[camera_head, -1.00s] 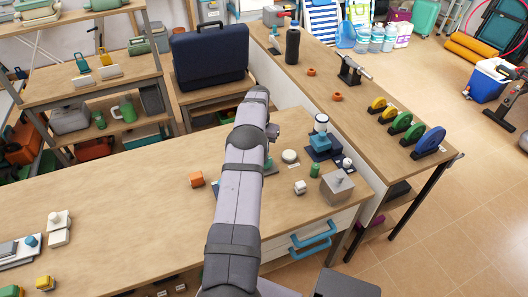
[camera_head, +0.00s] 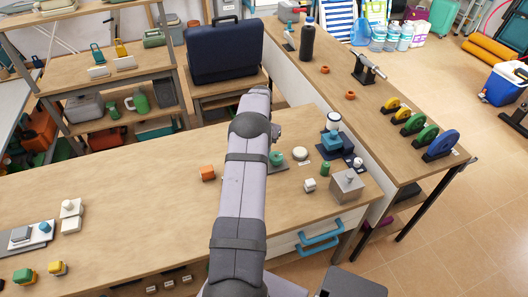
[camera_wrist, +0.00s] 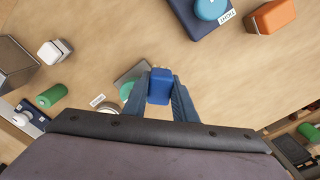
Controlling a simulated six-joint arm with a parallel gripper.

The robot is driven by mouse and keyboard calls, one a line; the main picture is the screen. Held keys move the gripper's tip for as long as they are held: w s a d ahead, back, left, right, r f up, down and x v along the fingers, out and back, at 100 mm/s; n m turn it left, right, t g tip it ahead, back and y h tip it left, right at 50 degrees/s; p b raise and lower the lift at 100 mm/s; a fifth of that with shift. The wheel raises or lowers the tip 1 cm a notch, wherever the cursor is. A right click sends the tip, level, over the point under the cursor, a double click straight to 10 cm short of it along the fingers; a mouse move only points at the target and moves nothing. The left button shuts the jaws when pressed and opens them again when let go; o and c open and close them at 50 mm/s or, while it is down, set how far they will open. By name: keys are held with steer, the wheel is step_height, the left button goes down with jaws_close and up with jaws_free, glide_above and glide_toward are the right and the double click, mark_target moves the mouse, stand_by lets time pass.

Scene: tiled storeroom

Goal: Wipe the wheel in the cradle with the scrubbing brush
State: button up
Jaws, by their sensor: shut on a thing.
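My gripper (camera_wrist: 160,84) is shut on the scrubbing brush, a blue block (camera_wrist: 159,78) between its two blue-grey fingers in the wrist view. A green wheel (camera_wrist: 131,90) sits in a grey cradle (camera_wrist: 137,71) just left of the fingers, partly hidden by the left finger. I cannot tell whether the brush touches the wheel. In the head view the wheel (camera_head: 277,158) shows as a green edge right of my arm, in the cradle on the bench. My arm hides the gripper and the brush there.
An orange block (camera_head: 207,173) stands left of my arm. To the right are a green cylinder (camera_head: 325,169), a white block (camera_head: 310,185) and a grey box (camera_head: 346,187). A dark blue mat (camera_wrist: 203,30) bears a blue round piece. The bench's left middle is clear.

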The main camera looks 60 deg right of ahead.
steer(key=shift+r+p, duration=1.85)
steer(key=shift+r, duration=1.2)
steer(key=shift+r, duration=0.1)
steer(key=shift+r+p, duration=1.05)
steer(key=shift+r, duration=0.35)
steer(key=shift+w, duration=0.1)
